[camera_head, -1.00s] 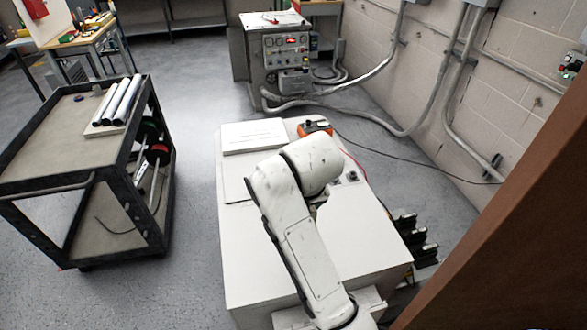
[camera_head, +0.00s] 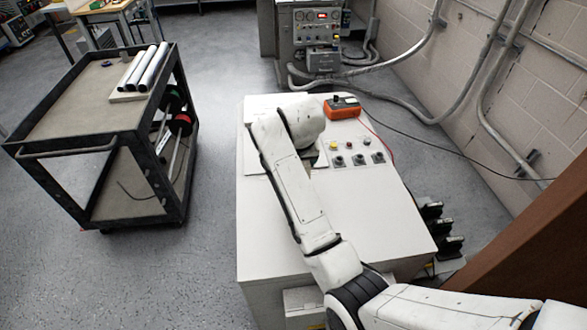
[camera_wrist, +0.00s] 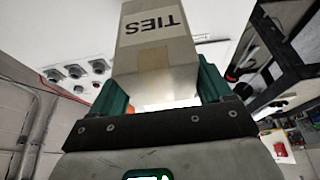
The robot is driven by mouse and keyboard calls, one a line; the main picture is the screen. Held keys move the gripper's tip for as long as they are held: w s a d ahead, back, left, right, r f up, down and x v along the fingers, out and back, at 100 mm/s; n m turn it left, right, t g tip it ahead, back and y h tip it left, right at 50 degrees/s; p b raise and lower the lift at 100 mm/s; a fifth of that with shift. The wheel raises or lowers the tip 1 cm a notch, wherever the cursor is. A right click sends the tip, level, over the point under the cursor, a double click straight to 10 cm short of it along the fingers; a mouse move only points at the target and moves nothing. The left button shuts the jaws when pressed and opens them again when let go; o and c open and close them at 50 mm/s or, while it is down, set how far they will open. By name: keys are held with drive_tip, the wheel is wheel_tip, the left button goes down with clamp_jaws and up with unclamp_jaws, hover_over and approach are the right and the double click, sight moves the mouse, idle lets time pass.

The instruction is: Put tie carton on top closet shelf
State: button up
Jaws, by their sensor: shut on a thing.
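The tie carton (camera_wrist: 155,50) is a grey-tan box with "TIES" printed upside down, seen in the wrist view. My gripper (camera_wrist: 162,88) is shut on it, with a green finger against each side. In the head view my white arm reaches over the white cabinet, and its wrist hides the gripper and the carton. No closet shelf can be made out for certain; a brown panel (camera_head: 535,245) stands at the right edge of the head view.
The white cabinet (camera_head: 375,225) carries an orange meter (camera_head: 342,107) and a row of knobs (camera_head: 358,158). A black-framed cart (camera_head: 85,110) with white rolls (camera_head: 140,68) stands at left. Floor is clear between them. Conduits line the right wall.

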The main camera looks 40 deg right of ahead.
drive_tip(key=shift+w+d+f, duration=0.15)
drive_tip(key=shift+w+f, duration=0.3)
drive_tip(key=shift+w+f+p, duration=0.2)
drive_tip(key=shift+f+p, duration=0.4)
drive_tip(key=shift+f, duration=1.2)
drive_tip(key=shift+f, duration=0.1)
drive_tip(key=o, duration=1)
drive_tip(key=shift+o, duration=0.2)
